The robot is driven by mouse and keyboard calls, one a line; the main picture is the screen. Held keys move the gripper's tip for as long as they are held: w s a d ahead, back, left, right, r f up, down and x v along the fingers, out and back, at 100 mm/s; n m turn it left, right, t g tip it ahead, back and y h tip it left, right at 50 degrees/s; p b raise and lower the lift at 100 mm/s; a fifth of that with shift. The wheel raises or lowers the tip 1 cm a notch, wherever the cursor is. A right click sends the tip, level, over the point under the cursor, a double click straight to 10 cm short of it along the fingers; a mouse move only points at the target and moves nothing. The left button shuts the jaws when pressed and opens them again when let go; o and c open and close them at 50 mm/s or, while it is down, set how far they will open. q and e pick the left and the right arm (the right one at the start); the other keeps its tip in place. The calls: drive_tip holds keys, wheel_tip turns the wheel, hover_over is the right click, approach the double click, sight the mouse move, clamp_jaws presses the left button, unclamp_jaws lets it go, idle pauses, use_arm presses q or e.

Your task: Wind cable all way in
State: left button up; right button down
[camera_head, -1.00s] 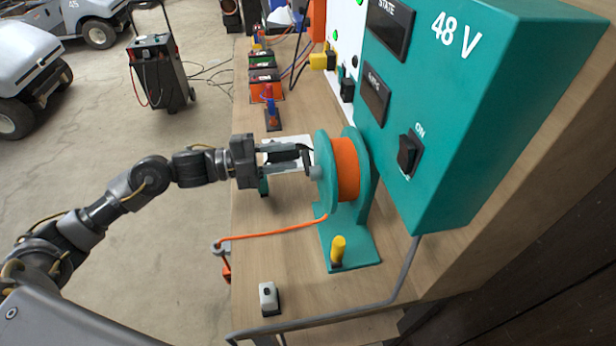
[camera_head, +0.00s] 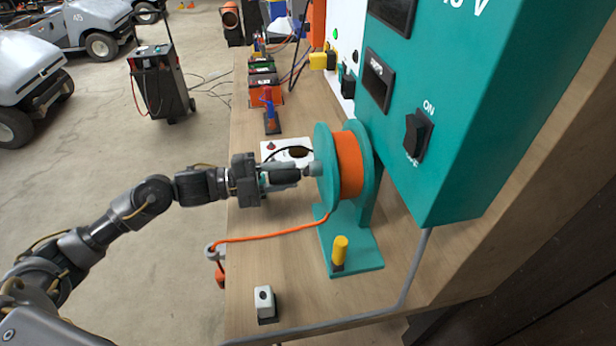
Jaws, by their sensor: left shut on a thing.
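The green cable reel (camera_head: 326,150) stands on the wooden bench, with orange cable (camera_head: 349,165) wound on its drum. My left gripper (camera_head: 301,172) comes in from the left and is shut on the reel's crank handle (camera_head: 315,168), at the reel's left face; its fingers partly hide the handle. The loose cable (camera_head: 275,236) runs from under the drum leftward to a grey guide (camera_head: 213,249) at the bench edge. An orange end piece (camera_head: 220,274) hangs just below the guide. My right gripper is not in view.
A yellow-topped lever (camera_head: 340,252) stands on the reel's base. A small grey switch box (camera_head: 265,303) sits near the front. The green 48 V cabinet (camera_head: 470,120) rises close at right. Behind the reel are a white plate (camera_head: 290,150) and several battery-like blocks.

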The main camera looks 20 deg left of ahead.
use_arm(q)
drive_tip(key=shift+w+a+f, duration=0.15)
drive_tip(key=shift+f, duration=0.15)
drive_tip(key=shift+s+d+f, duration=0.2)
drive_tip(key=shift+s+d, duration=0.15)
drive_tip(key=shift+s, duration=0.3)
drive_tip(key=shift+s+d+f, duration=0.25)
drive_tip(key=shift+s+d, duration=0.05)
drive_tip(key=shift+s, duration=0.35)
drive_tip(key=shift+s+d+f, duration=0.2)
drive_tip(key=shift+s+d, duration=0.15)
drive_tip(key=shift+s, duration=0.3)
drive_tip(key=s, duration=0.1)
drive_tip(key=s+d+r+p, duration=0.1)
drive_tip(key=s+p, duration=0.1)
drive_tip(key=shift+s+d+r, duration=0.15)
drive_tip(key=shift+d, duration=0.2)
drive_tip(key=o, duration=1.3)
drive_tip(key=shift+r, duration=0.1)
